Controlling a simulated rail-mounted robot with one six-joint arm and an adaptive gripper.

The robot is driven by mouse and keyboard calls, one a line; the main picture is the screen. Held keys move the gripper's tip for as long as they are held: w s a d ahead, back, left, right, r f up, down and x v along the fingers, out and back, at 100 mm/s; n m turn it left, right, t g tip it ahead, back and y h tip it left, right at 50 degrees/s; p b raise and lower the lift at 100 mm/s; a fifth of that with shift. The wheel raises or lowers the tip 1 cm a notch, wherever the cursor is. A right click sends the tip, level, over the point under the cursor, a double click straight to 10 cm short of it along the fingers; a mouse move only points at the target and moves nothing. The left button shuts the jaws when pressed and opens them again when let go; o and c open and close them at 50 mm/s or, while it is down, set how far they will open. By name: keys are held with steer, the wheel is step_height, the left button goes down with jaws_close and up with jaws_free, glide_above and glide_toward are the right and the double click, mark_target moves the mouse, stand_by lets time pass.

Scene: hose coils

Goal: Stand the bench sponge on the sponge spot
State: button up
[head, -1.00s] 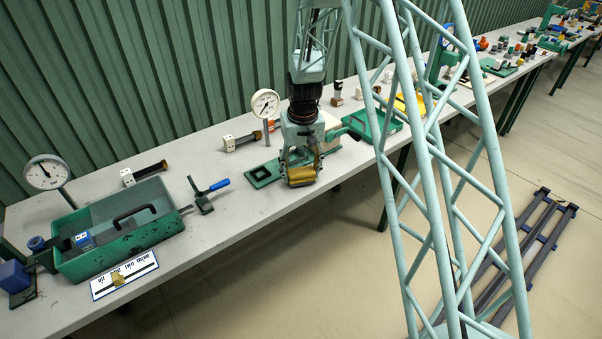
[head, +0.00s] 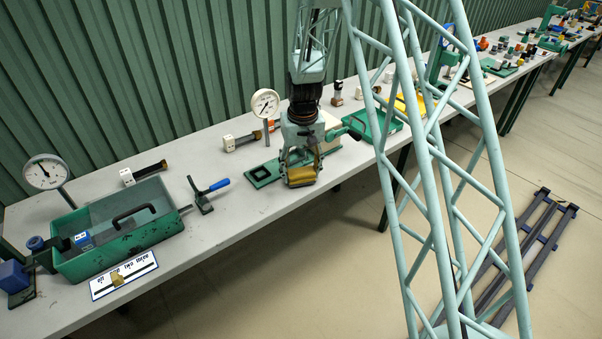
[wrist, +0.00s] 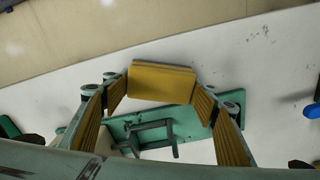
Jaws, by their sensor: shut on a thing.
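The bench sponge is a yellow-brown block (wrist: 162,82); in the head view it shows low in the jaws (head: 302,176). My gripper (head: 301,167) is shut on it, with a ribbed yellow pad at each end of the block in the wrist view (wrist: 160,90). The sponge is held over the bench near its front edge. A green plate with a raised, open square frame (head: 262,173) lies just left of and behind my gripper. In the wrist view the frame (wrist: 150,134) shows below the sponge, apart from it. I cannot tell a separate sponge spot marking.
A dial gauge on a post (head: 265,104) stands behind the plate. A blue-handled clamp (head: 206,193) and a green toolbox (head: 120,255) are to the left. A green tray (head: 375,127) is to the right. Bare bench lies between the clamp and plate.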

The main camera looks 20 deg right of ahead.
steer(key=shift+f+b, duration=0.35)
steer(key=shift+f, duration=0.2)
stand_by(0.9)
steer(key=o, duration=0.9)
steer(key=shift+o, duration=0.2)
steer(key=shift+s+r+p, duration=0.15)
steer(key=shift+r+p, duration=0.7)
steer(key=shift+r, duration=1.2)
steer(key=shift+s+r+p, duration=0.1)
steer(key=shift+r+p, duration=0.7)
steer(key=shift+r, duration=1.2)
steer(key=shift+r, duration=0.15)
step_height(320, 180, up, 12)
steer(key=shift+s+f, duration=0.2)
steer(key=shift+s, duration=0.15)
stand_by(0.4)
